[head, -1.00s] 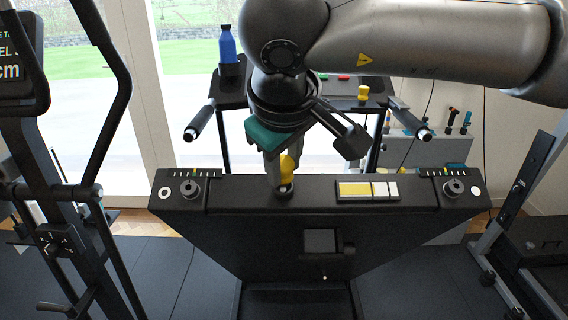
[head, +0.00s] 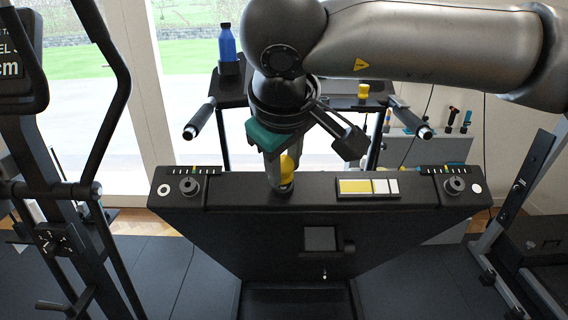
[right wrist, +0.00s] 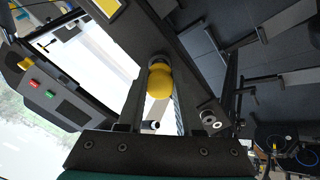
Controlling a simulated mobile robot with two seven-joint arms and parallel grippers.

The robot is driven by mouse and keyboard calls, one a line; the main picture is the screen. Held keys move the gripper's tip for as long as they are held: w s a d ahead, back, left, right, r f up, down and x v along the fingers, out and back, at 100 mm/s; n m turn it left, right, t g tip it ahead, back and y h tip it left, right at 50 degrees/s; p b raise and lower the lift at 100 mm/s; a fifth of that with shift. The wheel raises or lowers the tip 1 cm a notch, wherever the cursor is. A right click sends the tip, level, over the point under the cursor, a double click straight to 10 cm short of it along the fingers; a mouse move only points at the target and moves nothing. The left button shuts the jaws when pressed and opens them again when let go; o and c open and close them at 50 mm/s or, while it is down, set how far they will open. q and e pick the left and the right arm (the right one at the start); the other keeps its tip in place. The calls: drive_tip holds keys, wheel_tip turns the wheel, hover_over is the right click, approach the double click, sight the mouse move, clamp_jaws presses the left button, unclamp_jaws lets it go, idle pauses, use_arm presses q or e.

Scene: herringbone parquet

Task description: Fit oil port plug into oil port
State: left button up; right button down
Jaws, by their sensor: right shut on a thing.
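The yellow oil port plug (head: 287,167) is between the fingers of my right gripper (head: 281,178), which is shut on it. The plug stands about upright at the dark round oil port (head: 284,189) on top of the black machine housing. In the right wrist view the plug (right wrist: 159,84) shows as a rounded yellow knob between my right fingers (right wrist: 158,98). Its far end meets the grey port ring (right wrist: 158,59). How deep it sits in the port is hidden. My left gripper is in neither view.
The housing top (head: 315,187) also carries a yellow-and-white label panel (head: 368,188) and round knobs (head: 455,186) near its ends. A console behind holds a blue bottle (head: 227,43) and another yellow piece (head: 363,91). Exercise-machine frames stand at both sides.

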drive_tip(key=shift+b+x, duration=0.55)
drive_tip(key=shift+x, duration=0.5)
drive_tip(key=c, duration=0.5)
unclamp_jaws()
drive_tip(key=shift+r, duration=0.1)
drive_tip(key=p+v, duration=0.1)
drive_tip(key=v, duration=1.4)
drive_tip(key=shift+p, duration=0.4)
drive_tip(key=shift+s, duration=0.15)
